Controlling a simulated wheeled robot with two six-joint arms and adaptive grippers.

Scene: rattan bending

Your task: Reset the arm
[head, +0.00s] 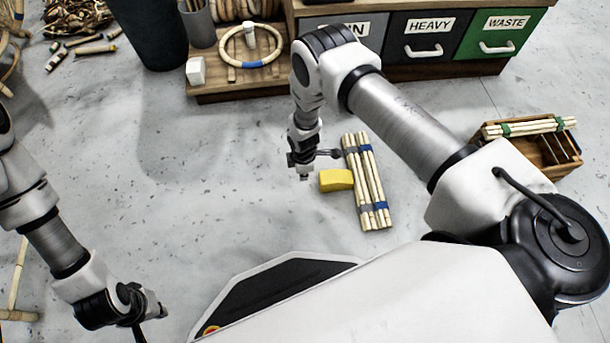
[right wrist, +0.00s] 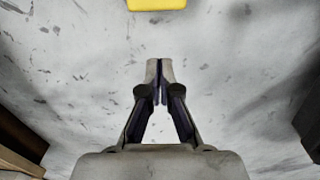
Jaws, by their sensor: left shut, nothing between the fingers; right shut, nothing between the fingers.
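My right arm reaches over the floor from the right in the head view. Its gripper (head: 304,173) points down, just left of a yellow block (head: 336,181), with no contact that I can make out. In the right wrist view the right gripper (right wrist: 160,70) has its fingers together with nothing between them, over bare grey floor. The yellow block (right wrist: 156,4) shows at the top edge there. My left arm hangs at the lower left of the head view. Its gripper (head: 140,322) is partly cut off by the bottom edge, is shut and holds nothing.
Bundled rattan sticks (head: 380,217) lie right of the block. A wooden crate (head: 548,160) with a green-banded bundle (head: 530,126) stands at the right. A low shelf (head: 240,92) with a rattan ring (head: 232,72) and labelled drawers (head: 424,36) line the back. Floor between the arms is clear.

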